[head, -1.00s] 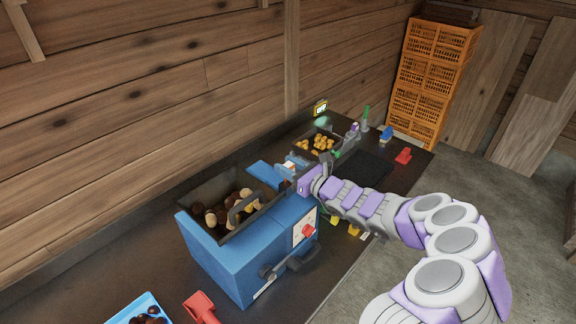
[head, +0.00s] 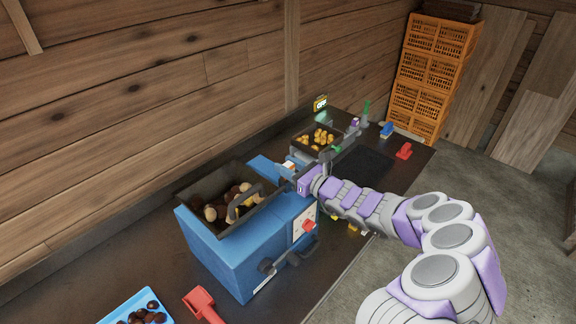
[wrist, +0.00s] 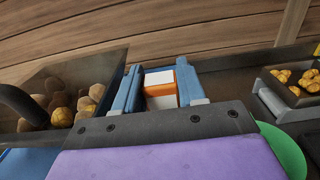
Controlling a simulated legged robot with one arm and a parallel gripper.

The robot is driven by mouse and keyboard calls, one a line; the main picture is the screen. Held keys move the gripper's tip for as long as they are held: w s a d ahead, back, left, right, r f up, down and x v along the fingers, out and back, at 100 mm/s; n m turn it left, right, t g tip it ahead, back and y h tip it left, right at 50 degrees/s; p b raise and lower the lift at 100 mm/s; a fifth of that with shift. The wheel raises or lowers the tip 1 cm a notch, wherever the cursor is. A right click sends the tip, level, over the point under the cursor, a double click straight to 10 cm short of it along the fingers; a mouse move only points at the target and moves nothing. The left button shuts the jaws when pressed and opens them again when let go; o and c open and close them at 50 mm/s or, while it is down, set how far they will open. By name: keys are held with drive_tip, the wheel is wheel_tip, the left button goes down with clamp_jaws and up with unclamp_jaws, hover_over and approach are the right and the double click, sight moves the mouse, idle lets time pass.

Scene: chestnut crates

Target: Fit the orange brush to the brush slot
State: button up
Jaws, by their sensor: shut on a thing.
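My gripper (head: 286,170) is just behind the blue machine, on its right side in the head view. In the wrist view its two blue fingers (wrist: 159,72) stand on either side of an orange and white block, the orange brush (wrist: 160,88), and are shut on it. In the head view the brush (head: 289,166) shows only as a small pale and orange patch. The blue machine (head: 225,255) has a dark hopper (head: 190,205) holding tan and yellow chestnuts. I cannot make out the brush slot; the gripper and arm hide part of this area.
A dark tray of yellow chestnuts (head: 300,138) stands beyond the gripper. A blue tray (head: 108,319) and red scoop (head: 203,305) lie at the near left. Small blue (head: 387,131) and red (head: 404,151) items lie far right. Orange crates (head: 432,80) are stacked behind.

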drive_tip(key=shift+f, duration=0.45)
drive_tip(key=o, duration=1.2)
drive_tip(key=shift+c, duration=0.2)
drive_tip(key=p+v, duration=0.2)
drive_tip(key=v, duration=1.5)
drive_tip(key=shift+d, duration=0.25)
drive_tip(key=shift+s+a, duration=0.1)
drive_tip(key=shift+s, duration=0.05)
